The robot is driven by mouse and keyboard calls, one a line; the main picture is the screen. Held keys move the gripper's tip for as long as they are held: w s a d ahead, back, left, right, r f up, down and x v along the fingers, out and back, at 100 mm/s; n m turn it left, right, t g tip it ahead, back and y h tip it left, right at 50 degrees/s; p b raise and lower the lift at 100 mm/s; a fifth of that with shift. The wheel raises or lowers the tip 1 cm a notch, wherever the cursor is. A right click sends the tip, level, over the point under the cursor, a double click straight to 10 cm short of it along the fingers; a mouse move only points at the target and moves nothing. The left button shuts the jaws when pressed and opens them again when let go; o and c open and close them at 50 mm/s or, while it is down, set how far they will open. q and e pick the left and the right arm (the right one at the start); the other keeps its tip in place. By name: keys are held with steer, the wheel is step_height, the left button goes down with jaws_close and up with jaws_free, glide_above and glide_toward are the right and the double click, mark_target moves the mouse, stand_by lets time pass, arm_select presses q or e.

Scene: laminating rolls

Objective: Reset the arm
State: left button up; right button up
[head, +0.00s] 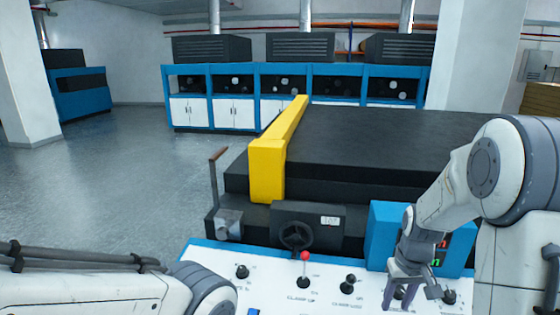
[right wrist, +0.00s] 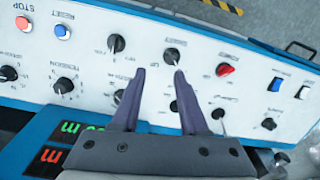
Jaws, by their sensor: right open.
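My right gripper (head: 405,298) is above the white control panel (head: 270,300) at the right of the head view, pointing down. In the right wrist view its two fingers (right wrist: 159,72) are apart with nothing between them. The fingertips lie near a black knob (right wrist: 172,56) on the panel. Whether they touch the panel I cannot tell. My right arm comes in from the right edge, bent at the elbow. My left arm shows at the lower left, but its gripper is out of view.
The panel carries several black knobs, a red-topped lever (head: 304,257), a red knob (right wrist: 225,70), and stop (right wrist: 22,22) and reset (right wrist: 62,31) buttons. A blue display box (head: 386,228) stands beside my right arm. The black machine bed with a yellow bar (head: 267,165) lies behind. Open floor is left.

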steer(key=s+a+r+n+b, duration=0.1)
steer(key=s+a, duration=0.1)
steer(key=a, duration=0.4)
steer(key=s+a+r+n, duration=0.1)
steer(key=s+a+n, duration=0.1)
steer(key=a, duration=0.4)
steer(key=s+a+r+n+b, duration=0.1)
steer(key=s+a+n, duration=0.1)
steer(key=s+a, duration=0.4)
steer(key=s+a+n+y+b, duration=0.1)
steer(key=s+a+n, duration=0.2)
steer(key=s+a, duration=0.3)
steer(key=s, duration=0.5)
steer(key=shift+s+a+r+g, duration=0.2)
steer(key=shift+s+r+g, duration=0.05)
steer(key=shift+r+g, duration=0.1)
